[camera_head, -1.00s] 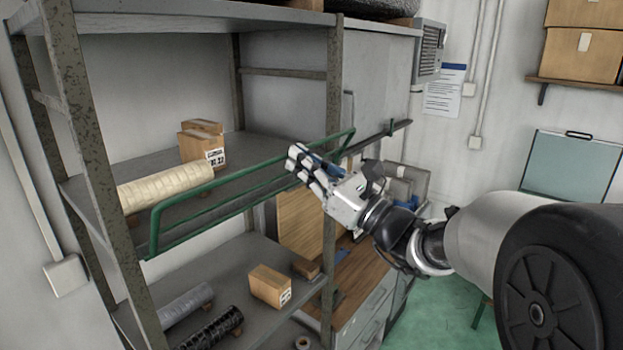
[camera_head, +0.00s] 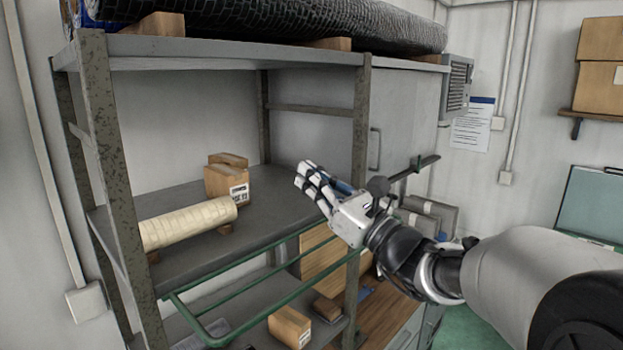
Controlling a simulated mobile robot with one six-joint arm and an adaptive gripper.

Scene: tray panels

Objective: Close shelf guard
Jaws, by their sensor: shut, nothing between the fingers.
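The shelf guard (camera_head: 270,306) is a green tube frame at the front of the middle shelf (camera_head: 285,210). It tilts outward and down, with its outer rail below the shelf's front edge. Its near left corner reaches the bottom of the picture. My gripper (camera_head: 306,178) is shut and empty. It is above the guard, in front of the right part of the middle shelf, with its fingertips pointing up and left. I see no contact between the gripper and the guard. My gripper and wrist hide part of the right shelf post and the area behind.
A cream roll (camera_head: 190,224) and small cartons (camera_head: 227,180) lie on the middle shelf. Another carton (camera_head: 290,327) is on the lower shelf. A dark rail (camera_head: 414,168) sticks out right of my gripper. A grey cabinet (camera_head: 405,115) stands behind.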

